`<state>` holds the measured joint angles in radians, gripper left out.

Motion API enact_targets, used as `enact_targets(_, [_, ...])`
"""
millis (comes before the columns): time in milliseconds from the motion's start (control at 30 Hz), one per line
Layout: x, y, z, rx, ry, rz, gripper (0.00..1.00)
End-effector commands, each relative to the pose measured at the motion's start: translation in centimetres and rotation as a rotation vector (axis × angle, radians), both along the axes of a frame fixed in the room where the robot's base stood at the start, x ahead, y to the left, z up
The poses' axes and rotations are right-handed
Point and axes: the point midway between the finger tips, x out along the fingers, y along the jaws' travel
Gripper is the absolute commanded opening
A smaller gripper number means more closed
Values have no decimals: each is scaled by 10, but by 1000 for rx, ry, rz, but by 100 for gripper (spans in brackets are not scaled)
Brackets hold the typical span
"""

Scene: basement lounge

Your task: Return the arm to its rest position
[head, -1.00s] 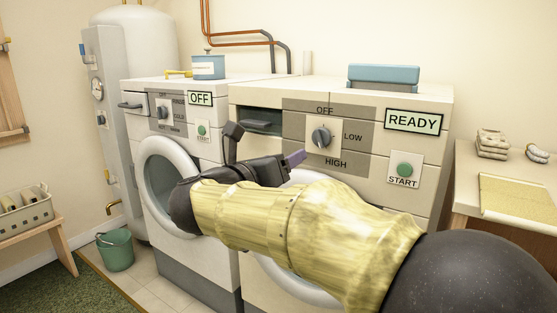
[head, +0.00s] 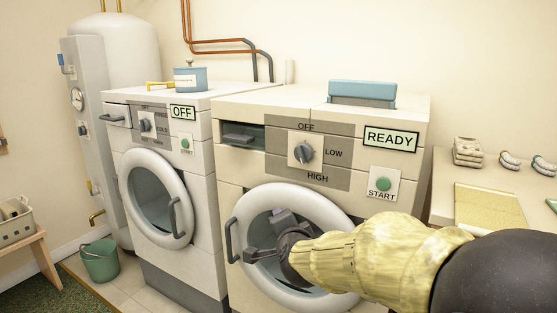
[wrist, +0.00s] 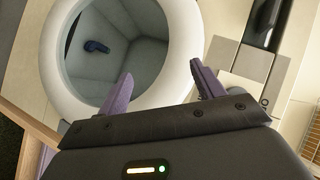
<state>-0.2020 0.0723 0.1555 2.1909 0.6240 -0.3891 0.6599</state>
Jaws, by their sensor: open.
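My gripper (head: 263,236) is in front of the round door of the right machine (head: 232,170) in the head view. Its purple fingers are spread apart with nothing between them. In the wrist view the open gripper (wrist: 161,74) shows over a white round door ring (wrist: 185,52). My pale yellow arm reaches in from the lower right and hides part of the right machine's door. I cannot tell whether the fingers touch the machine.
The left machine (head: 205,160) reads OFF; the right one reads READY. A dark blue item (wrist: 96,46) lies inside the drum in the wrist view. A counter (head: 443,190) stands at the right, a green bucket (head: 100,262) on the floor at left.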

Motion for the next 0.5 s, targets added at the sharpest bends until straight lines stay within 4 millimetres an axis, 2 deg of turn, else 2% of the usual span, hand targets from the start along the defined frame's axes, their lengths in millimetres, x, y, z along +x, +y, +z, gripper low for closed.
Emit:
enact_targets(167, [-42, -37, -57, -321, 224, 194, 67])
enact_targets(300, [-86, -68, -98, -529, 405, 366, 67])
enact_targets(500, [-161, -111, -140, -745, 652, 624, 67])
